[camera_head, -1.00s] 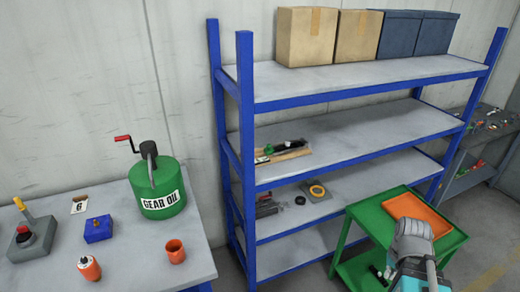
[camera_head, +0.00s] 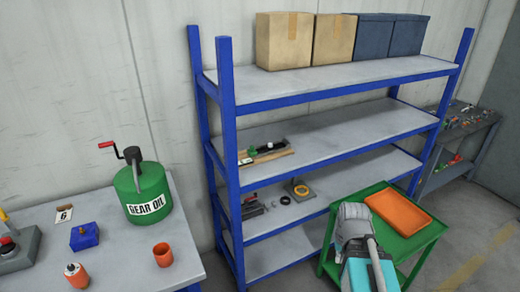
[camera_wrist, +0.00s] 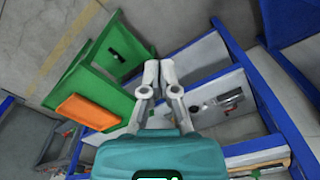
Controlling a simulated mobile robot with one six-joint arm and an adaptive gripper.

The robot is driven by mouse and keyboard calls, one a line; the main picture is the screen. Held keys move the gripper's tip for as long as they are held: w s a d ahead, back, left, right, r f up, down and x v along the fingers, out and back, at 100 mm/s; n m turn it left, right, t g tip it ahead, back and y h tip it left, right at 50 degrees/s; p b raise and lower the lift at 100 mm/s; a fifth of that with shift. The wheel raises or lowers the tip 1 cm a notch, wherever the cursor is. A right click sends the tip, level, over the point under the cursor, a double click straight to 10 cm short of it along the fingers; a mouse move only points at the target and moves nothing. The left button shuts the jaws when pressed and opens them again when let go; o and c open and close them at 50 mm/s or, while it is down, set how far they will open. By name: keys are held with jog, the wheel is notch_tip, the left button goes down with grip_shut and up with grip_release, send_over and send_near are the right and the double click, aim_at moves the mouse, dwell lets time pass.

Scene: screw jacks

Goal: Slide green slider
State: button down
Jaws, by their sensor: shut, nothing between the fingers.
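In the head view, a small green part (camera_head: 252,151) sits at the left of a wooden board (camera_head: 268,157) with a black rod or rail on the middle shelf. It may be the green slider, but it is too small to be sure. In the wrist view, my gripper (camera_wrist: 159,70) is shut and empty, with its two pale fingers close together. It is apart from the board. In the head view my arm is in front of the green cart, right of the board, and the fingertips cannot be made out.
The blue-framed shelf (camera_head: 345,88) holds boxes on top and tools on a lower shelf. The green cart (camera_head: 419,243) with an orange tray (camera_head: 398,213) stands at front right. A table at left carries a green gear oil can (camera_head: 145,193). Uprights flank the shelves.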

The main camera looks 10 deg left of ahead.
jog(key=w+a+t+y+b, duration=0.15)
jog(key=w+a, duration=0.25)
jog(key=w, duration=0.4)
jog(key=w+a+f+t+y+b, duration=0.1)
jog(key=w+a+y+b, duration=0.15)
jog(key=w+a, duration=0.4)
jog(key=w+a+t+y+b, duration=0.1)
jog(key=w+a+y, duration=0.2)
jog(key=w, duration=0.6)
jog(key=w+a+r+m+t+y+b, duration=0.2)
jog(key=w, duration=0.6)
jog(key=w+a+r+m+t+y+b, duration=0.1)
jog(key=w+a+r+t, duration=0.1)
jog(key=w, duration=0.7)
jog(key=w+a+r+m+t+y+b, duration=0.1)
jog(key=w+a+m+t+y+b, duration=0.1)
jog(key=w, duration=0.6)
jog(key=shift+w+a+r+m+y+b, duration=0.15)
jog(key=shift+a+r+m+y+b, duration=0.2)
jog(key=shift+a, duration=0.45)
jog(key=shift+w+r+t, duration=0.25)
jog(key=shift+w+r, duration=0.05)
jog(key=shift+w, duration=0.1)
